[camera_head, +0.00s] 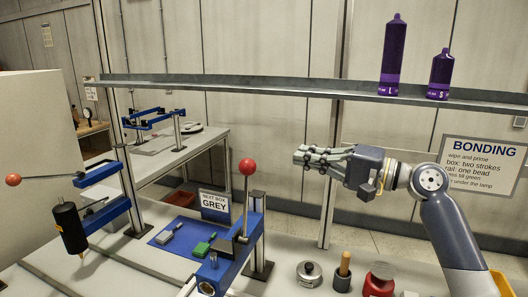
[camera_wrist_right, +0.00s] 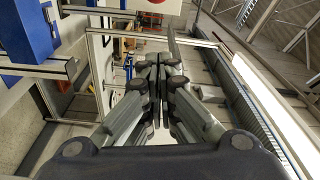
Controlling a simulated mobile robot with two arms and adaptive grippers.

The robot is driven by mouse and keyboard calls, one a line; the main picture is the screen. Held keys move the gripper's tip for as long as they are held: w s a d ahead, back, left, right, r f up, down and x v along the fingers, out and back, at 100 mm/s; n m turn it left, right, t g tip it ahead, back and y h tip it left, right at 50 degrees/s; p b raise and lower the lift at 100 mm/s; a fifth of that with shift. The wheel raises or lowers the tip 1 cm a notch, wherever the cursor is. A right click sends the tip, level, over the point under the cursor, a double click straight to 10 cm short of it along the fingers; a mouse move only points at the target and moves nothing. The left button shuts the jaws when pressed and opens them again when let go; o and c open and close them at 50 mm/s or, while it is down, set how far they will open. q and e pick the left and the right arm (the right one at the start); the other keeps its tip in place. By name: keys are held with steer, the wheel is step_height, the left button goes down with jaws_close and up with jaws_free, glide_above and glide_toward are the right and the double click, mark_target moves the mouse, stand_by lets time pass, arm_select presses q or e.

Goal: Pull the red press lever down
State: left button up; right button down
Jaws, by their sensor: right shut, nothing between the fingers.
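A blue press (camera_head: 232,250) stands on the bench, and its lever points up with a red ball knob (camera_head: 248,166) on top. Another blue stand at the left has a black cylinder (camera_head: 69,228) and a sideways lever with a red ball (camera_head: 13,179). My right gripper (camera_head: 299,157) is shut and empty, pointing left. In the picture it is right of the upright lever's red ball, with a visible gap between them. Its closed fingers (camera_wrist_right: 158,75) fill the middle of the wrist view. My left gripper is not in view.
A shelf (camera_head: 300,86) with two purple tubes (camera_head: 394,55) crosses above. A blue mat (camera_head: 185,240) with small blocks and a GREY sign (camera_head: 215,204) lie behind the press. A round metal pot (camera_head: 309,273), a wooden-handled tool (camera_head: 343,271) and a red-based container (camera_head: 379,281) stand below my right gripper.

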steer(key=p+x, duration=0.5)
steer(key=x, duration=0.5)
arm_select(q)
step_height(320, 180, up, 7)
steer(key=p, duration=0.2)
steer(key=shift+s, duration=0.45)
arm_select(e)
steer(key=s, duration=0.2)
steer(key=s+f, duration=0.1)
steer(key=s, duration=0.1)
steer(key=shift+a, duration=0.35)
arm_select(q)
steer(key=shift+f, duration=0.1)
arm_select(e)
steer(key=shift+s, duration=0.1)
